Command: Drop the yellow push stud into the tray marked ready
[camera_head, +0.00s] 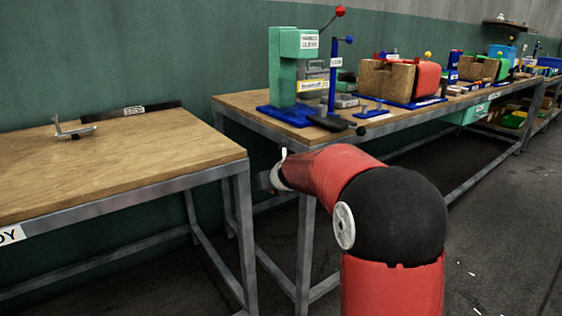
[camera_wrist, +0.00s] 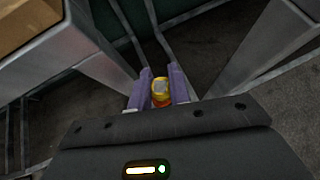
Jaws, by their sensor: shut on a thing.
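In the wrist view the yellow push stud (camera_wrist: 160,86) sits between the two purple fingers of my gripper (camera_wrist: 161,80), which is shut on it. A red part shows under the yellow top. In the head view my red and black arm reaches to the gap between the two tables, with its wrist end near the near table's right corner. The fingers and the stud cannot be made out there. A white label ending in "DY" (camera_head: 10,236) is cut off at the left edge, on the near table's front. No tray marked ready is visible.
The near wooden table (camera_head: 130,165) holds a small grey metal piece (camera_head: 74,128) and a dark labelled strip (camera_head: 140,111); most of its top is bare.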

